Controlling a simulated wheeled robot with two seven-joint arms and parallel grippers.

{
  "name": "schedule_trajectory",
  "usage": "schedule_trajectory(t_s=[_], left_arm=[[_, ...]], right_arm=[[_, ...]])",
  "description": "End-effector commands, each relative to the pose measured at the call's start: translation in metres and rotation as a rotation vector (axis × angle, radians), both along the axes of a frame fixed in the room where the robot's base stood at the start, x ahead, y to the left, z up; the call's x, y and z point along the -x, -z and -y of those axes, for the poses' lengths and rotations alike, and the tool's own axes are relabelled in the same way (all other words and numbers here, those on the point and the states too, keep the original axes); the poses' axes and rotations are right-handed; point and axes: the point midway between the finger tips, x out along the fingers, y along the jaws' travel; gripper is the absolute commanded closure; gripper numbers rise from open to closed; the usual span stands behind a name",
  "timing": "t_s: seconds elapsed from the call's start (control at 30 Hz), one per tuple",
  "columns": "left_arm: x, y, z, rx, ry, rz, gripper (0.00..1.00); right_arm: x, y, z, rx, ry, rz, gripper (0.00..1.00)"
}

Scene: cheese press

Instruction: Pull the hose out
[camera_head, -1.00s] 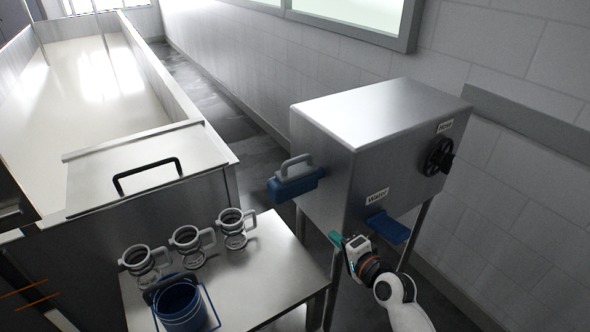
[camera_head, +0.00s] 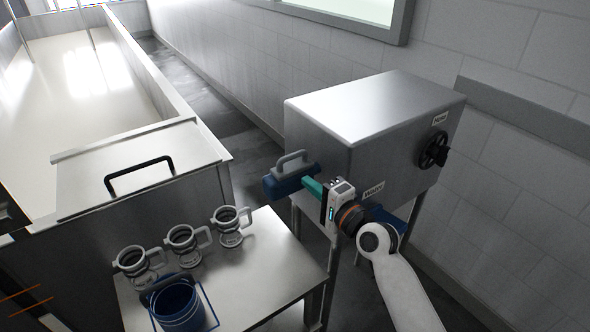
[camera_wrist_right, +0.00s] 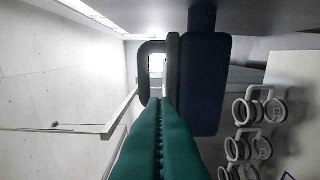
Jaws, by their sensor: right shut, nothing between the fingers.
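The hose end is a dark blue nozzle (camera_head: 284,184) with a grey loop handle (camera_head: 292,158), sticking out of the left face of the steel box (camera_head: 375,115). The rest of the hose is hidden. My right gripper (camera_head: 306,182) is shut and empty, its teal fingertips close to the blue nozzle, just below and right of the handle. In the right wrist view the shut teal fingers (camera_wrist_right: 158,100) point toward the grey handle (camera_wrist_right: 145,72), with the blue body (camera_wrist_right: 205,85) right beside it. I cannot tell whether they touch. My left gripper is not in view.
A black hand wheel (camera_head: 433,150) sits on the box's right side. A blue piece (camera_head: 385,214) shows beneath the box, partly behind my arm. A low steel table (camera_head: 265,255) holds several grey-handled fittings and a blue bucket (camera_head: 176,306). A large steel vat (camera_head: 85,65) stands left.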

Motion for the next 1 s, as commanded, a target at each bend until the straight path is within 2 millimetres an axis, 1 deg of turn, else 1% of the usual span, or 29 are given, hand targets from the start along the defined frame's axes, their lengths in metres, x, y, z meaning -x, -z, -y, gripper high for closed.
schedule_trajectory(t_s=[0.03, 0.2, 0.4, 0.57, 1.0], left_arm=[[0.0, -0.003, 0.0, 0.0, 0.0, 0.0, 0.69], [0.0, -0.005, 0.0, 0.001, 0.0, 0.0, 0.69], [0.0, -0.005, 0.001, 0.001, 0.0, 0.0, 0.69], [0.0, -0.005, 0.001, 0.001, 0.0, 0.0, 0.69], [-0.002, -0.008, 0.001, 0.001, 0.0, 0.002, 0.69]], right_arm=[[-0.009, -0.002, -0.007, 0.0, -0.001, 0.0, 1.0], [-0.032, -0.001, -0.026, 0.001, -0.001, 0.0, 1.0], [-0.047, 0.0, -0.038, 0.001, 0.0, 0.0, 1.0], [-0.05, 0.0, -0.04, 0.001, 0.001, 0.001, 1.0], [-0.047, -0.001, -0.043, -0.001, 0.0, -0.001, 1.0]])
